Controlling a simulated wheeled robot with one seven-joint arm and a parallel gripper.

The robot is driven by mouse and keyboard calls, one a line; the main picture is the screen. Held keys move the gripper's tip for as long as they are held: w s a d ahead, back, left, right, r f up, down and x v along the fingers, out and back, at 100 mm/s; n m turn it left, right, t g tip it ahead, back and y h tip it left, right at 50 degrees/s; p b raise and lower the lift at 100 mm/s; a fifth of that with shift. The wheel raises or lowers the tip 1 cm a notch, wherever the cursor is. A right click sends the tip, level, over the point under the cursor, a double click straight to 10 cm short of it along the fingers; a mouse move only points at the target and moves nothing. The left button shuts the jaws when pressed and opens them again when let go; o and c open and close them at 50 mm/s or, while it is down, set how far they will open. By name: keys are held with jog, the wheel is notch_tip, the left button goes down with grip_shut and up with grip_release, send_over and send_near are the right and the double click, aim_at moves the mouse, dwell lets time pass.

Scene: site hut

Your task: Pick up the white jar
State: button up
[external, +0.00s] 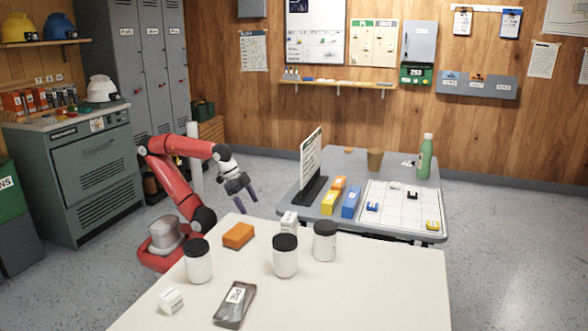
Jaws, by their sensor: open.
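Three white jars with black lids stand upright on the white table (400,290) in the external view. One jar (198,264) is at the left, one jar (285,260) is in the middle, and one jar (325,244) is behind it to the right. My gripper (246,201) is open and empty. It is in the air near the far left edge of the table, pointing down, apart from all three jars. Its fingertips are small in the picture.
An orange block (238,236), a small white box (171,300), another small box (289,222) and a dark labelled case (235,304) lie among the jars. The table's right side is clear. A grey table (390,168) behind bears a sign (311,160) and a green bottle (426,158).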

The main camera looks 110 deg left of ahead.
notch_tip(320, 180, up, 18)
jog(key=w+d+f+m+t+y+b, duration=0.25)
jog(key=w+d+m+t+b, duration=0.25)
jog(key=w+d+m, duration=1.1)
jog(key=s+d+r+m+t+h+b, duration=0.1)
jog(key=s+d+m+t+h, duration=0.4)
jog(key=d+m, duration=0.75)
jog(key=s+d+r+m+t+h+b, duration=0.1)
jog(key=s+d+m+h, duration=0.2)
jog(key=s+d+m, duration=0.7)
jog(key=w+d+f+m, duration=0.1)
jog(key=d+m, duration=0.1)
jog(key=d, duration=0.2)
send_near(204, 263)
jog(key=shift+w+d+r+h, duration=0.1)
jog(key=shift+w+d+h, duration=0.05)
jog(key=shift+w+h, duration=0.25)
jog(key=shift+w+d+f+n, duration=0.1)
jog(key=shift+w+f+n, duration=0.15)
jog(key=x, duration=0.7)
jog(key=shift+w+a+f, duration=0.15)
jog(key=shift+w+a, duration=0.05)
jog(key=shift+w, duration=0.05)
